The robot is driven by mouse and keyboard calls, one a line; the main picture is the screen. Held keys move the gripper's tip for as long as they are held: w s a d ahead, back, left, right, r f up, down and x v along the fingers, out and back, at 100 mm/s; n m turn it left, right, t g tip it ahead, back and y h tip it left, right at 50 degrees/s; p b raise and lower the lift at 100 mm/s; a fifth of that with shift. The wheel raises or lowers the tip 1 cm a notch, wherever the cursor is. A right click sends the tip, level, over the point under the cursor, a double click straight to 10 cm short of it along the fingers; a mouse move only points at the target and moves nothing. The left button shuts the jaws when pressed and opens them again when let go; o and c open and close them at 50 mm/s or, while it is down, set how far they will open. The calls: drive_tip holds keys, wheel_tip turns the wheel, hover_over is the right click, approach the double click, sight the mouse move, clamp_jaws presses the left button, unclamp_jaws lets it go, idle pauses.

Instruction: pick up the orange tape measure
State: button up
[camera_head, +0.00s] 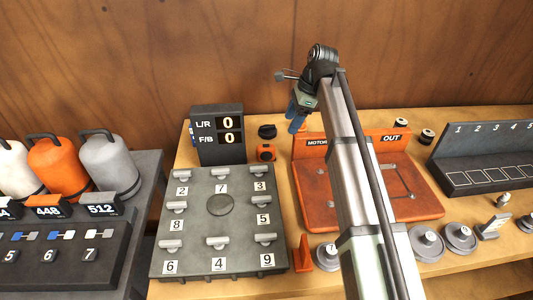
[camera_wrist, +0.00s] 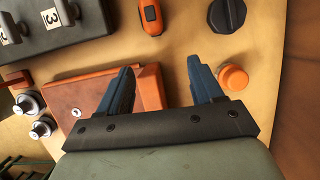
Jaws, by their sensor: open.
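The orange tape measure (camera_head: 266,152), with black on it, lies on the wooden bench between the grey numbered panel and the orange tray. In the wrist view it shows at the top edge (camera_wrist: 150,15), partly cut off by the frame. My gripper (camera_head: 297,116) is raised to the right of the tape measure in the head view, near the back wall. Its blue fingers (camera_wrist: 157,88) are apart in the wrist view, with nothing between them. The tape measure lies beyond the fingertips, apart from them.
A black knob-like object (camera_head: 267,131) sits just behind the tape measure. The grey panel (camera_head: 245,190) with several numbered handles is left and in front. A black L/R, F/B display (camera_head: 218,135) stands behind it. The orange tray (camera_head: 415,192) is right; an orange cylinder (camera_wrist: 233,78) shows near my right finger.

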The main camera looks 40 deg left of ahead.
sight(267, 145)
drive_tip(key=shift+g, duration=0.4)
drive_tip(key=s+a+f, duration=0.1)
drive_tip(key=f, duration=0.1)
drive_tip(key=s+a+f, duration=0.2)
drive_tip(key=f, duration=0.1)
drive_tip(key=s+a+f, duration=0.1)
drive_tip(key=s+f, duration=0.1)
drive_tip(key=shift+a+f, duration=0.15)
drive_tip(key=shift+a, duration=0.2)
drive_tip(key=shift+x, duration=2.9)
drive_tip(key=c, duration=1.1)
clamp_jaws()
